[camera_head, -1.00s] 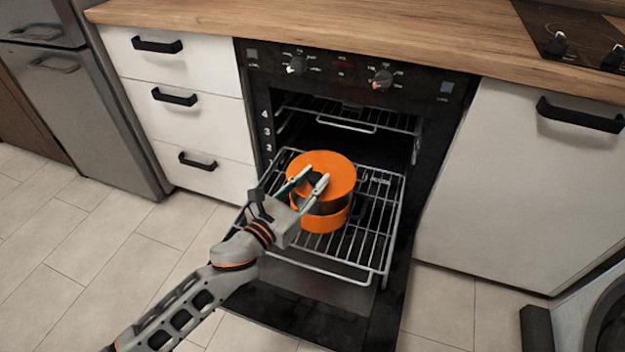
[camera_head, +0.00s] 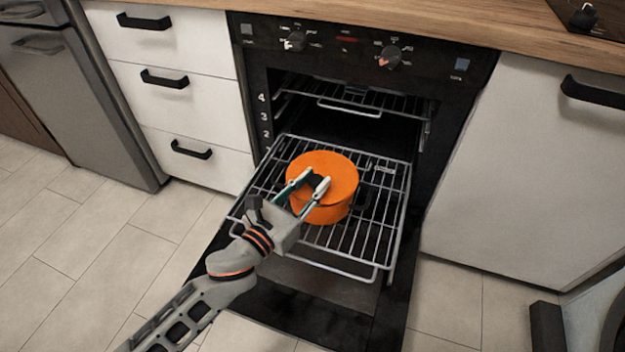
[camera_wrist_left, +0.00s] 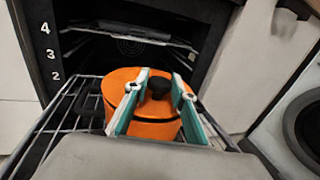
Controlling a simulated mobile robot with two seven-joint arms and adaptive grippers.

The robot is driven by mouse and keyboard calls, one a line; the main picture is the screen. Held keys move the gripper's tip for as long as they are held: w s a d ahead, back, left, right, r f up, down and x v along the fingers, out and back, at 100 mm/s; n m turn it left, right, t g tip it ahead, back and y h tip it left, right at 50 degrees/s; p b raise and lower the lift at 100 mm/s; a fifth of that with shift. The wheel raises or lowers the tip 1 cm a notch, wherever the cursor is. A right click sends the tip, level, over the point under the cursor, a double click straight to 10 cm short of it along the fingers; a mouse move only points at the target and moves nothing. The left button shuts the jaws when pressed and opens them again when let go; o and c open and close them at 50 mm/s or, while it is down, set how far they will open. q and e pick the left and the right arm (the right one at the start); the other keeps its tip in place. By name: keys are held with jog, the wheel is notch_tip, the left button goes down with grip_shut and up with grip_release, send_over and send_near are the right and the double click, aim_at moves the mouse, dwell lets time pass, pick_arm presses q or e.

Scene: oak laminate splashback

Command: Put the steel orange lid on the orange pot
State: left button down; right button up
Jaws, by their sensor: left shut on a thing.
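The orange lid (camera_head: 335,165) with its black knob lies level on the orange pot (camera_head: 335,212), and no gap shows between them in the head view. The pot stands on the pulled-out oven rack. My left gripper (camera_head: 316,178) is above the lid, shut on its knob. In the wrist view the two fingers (camera_wrist_left: 159,80) stand on either side of the black knob (camera_wrist_left: 159,89), with the orange lid (camera_wrist_left: 118,84) below. The gripper hides part of the lid and pot front. My right gripper is not in view.
The wire rack (camera_head: 375,235) has bare room around the pot. The oven door (camera_head: 285,315) hangs open below it. An upper rack (camera_head: 375,100) sits inside the oven. White drawers (camera_head: 175,95) are to the left and a white cabinet (camera_head: 530,170) to the right.

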pick_arm(q)
jog(key=shift+r, duration=0.15)
dwell(0.7)
dwell(0.4)
dwell(0.6)
jog(key=shift+f, duration=0.5)
dwell(0.3)
jog(key=shift+f, duration=0.2)
dwell(0.5)
jog(key=c, duration=1.6)
grip_release()
